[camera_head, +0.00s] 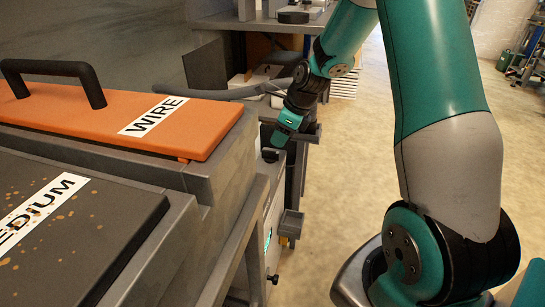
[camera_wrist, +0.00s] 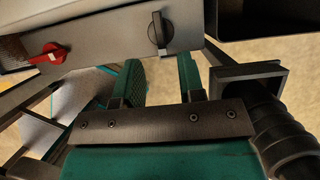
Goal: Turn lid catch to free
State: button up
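In the wrist view a black turn knob (camera_wrist: 158,33), likely the lid catch, sits on a grey metal panel, its grip roughly upright in the picture. A red knob (camera_wrist: 48,53) is on the same panel at left. My gripper (camera_wrist: 159,73) is open, its two teal fingers apart and nothing between them. The black knob lies just beyond the fingertips, in line with the gap; no contact shows. In the head view my gripper (camera_head: 283,135) hangs beside the machine's right end, near a small black part (camera_head: 270,155). The orange lid marked WIRE (camera_head: 110,112) lies shut.
A dark lid marked MEDIUM (camera_head: 80,225) is in front of the orange one. A black handle (camera_head: 55,70) rises from the orange lid. A grey bench (camera_head: 265,20) stands behind. The floor (camera_head: 345,150) right of the machine is clear. A dark frame (camera_wrist: 250,75) is close at the gripper's right.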

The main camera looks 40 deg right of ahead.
aim_at(273, 152)
jog(key=b+x, duration=0.1)
jog(key=x, duration=0.5)
jog(key=shift+b, duration=0.3)
grip_shut()
